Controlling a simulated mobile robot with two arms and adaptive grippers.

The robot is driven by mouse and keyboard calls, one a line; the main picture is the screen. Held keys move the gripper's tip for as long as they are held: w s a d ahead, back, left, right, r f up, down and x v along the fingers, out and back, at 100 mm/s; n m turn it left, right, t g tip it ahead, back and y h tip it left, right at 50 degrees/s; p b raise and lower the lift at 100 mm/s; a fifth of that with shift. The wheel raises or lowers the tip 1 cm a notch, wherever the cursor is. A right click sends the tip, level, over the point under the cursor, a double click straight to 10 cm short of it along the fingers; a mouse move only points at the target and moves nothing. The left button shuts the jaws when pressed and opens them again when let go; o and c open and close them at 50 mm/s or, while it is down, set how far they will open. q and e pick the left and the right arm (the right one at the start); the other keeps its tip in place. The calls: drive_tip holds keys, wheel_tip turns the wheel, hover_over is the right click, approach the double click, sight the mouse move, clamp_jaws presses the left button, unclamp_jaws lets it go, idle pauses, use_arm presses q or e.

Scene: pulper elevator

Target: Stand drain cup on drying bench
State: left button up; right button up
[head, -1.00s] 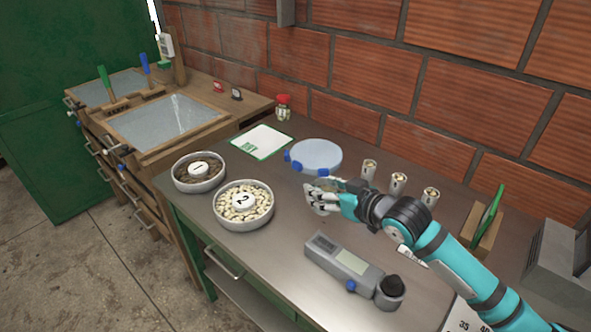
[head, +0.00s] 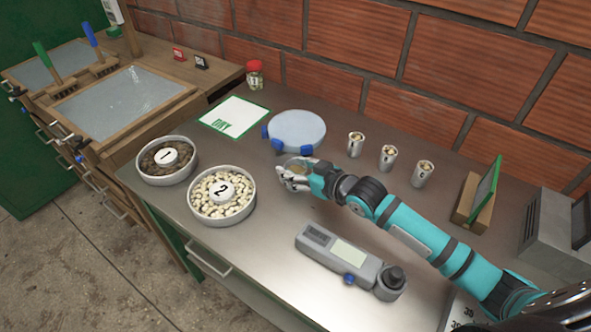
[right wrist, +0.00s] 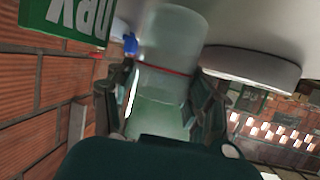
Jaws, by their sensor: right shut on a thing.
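My right gripper (head: 284,178) is shut on a clear cup (head: 298,166) and holds it over the metal table, in front of the round pale disc. In the right wrist view the cup (right wrist: 165,65) sits between the fingers (right wrist: 158,110) and is see-through, with a thin red line around it. I cannot tell whether anything is in it. The wooden bench (head: 125,130) with mesh trays stands at the far left, well away from the gripper. A white mat with a green edge, marked DRY (head: 235,115), lies on the table left of the disc. My left gripper is not in view.
Bowls marked 1 (head: 143,178) and 2 (head: 196,210) stand left of the gripper. The pale disc (head: 298,130) has blue knobs. Three small metal cups (head: 388,158) stand behind my arm. A grey meter (head: 335,258) lies in front. A red-lidded jar (head: 255,75) is at the back.

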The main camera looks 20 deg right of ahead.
drive_tip(key=shift+f, duration=0.5)
drive_tip(key=o, duration=1.2)
drive_tip(key=shift+c, duration=0.2)
drive_tip(key=shift+s+d+r, duration=0.15)
drive_tip(key=shift+s+r, duration=0.05)
drive_tip(key=shift+s, duration=0.05)
use_arm(q)
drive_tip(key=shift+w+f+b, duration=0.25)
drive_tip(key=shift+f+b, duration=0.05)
drive_tip(key=shift+b, duration=0.05)
use_arm(e)
drive_tip(key=v, duration=1.1)
drive_tip(key=shift+s, duration=0.2)
drive_tip(key=shift+r, duration=0.2)
